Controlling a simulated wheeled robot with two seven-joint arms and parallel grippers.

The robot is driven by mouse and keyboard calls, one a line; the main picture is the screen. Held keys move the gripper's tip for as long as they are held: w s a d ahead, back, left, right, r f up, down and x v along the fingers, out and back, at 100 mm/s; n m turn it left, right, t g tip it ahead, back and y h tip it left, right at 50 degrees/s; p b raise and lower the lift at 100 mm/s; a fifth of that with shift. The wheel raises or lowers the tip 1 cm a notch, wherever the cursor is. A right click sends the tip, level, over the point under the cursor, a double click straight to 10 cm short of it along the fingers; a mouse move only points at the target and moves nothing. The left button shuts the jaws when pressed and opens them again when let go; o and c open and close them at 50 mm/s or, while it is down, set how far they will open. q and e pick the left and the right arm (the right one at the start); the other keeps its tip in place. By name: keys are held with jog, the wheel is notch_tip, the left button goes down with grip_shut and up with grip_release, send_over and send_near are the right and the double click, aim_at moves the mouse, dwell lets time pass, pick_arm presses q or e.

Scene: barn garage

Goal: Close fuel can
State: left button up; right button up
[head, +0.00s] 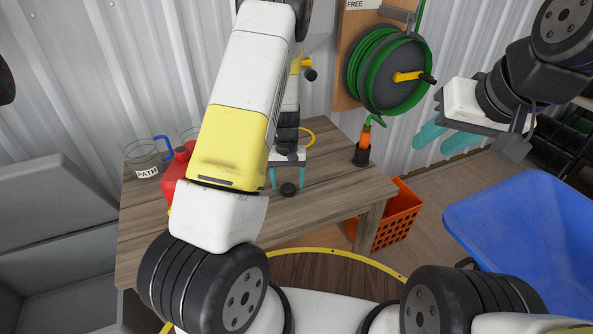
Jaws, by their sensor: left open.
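The red fuel can (172,186) stands on the wooden table, largely hidden behind my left arm. Its neck shows at the top with no cap visible on it. A small round black cap (289,189) lies on the table to the right of the can. My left gripper (287,179) points down at the table with its teal fingers apart, one on each side of the cap in the picture. I cannot tell whether they touch it. My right gripper (445,138) is raised at the right, away from the table, with its teal fingers apart and empty.
On the wooden table (330,192) are a glass jug marked PATH (147,172) at the left and a hose nozzle (365,138) at the back right. A green hose reel (390,72) hangs on the wall. An orange crate (398,218) and a blue bin (525,225) stand at the right.

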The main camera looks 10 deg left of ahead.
pick_arm(q)
notch_tip(320, 180, down, 2)
jog(key=shift+f, duration=0.1)
jog(key=c, duration=1.3)
jog(key=shift+r, duration=0.2)
jog(key=shift+c, duration=0.2)
jog(key=shift+r, duration=0.55)
notch_tip(320, 180, up, 2)
jog(key=shift+r, duration=0.2)
jog(key=s+d+r, duration=0.1)
jog(key=s, duration=1.5)
jog(key=shift+d+r, duration=0.15)
jog(key=shift+d, duration=0.25)
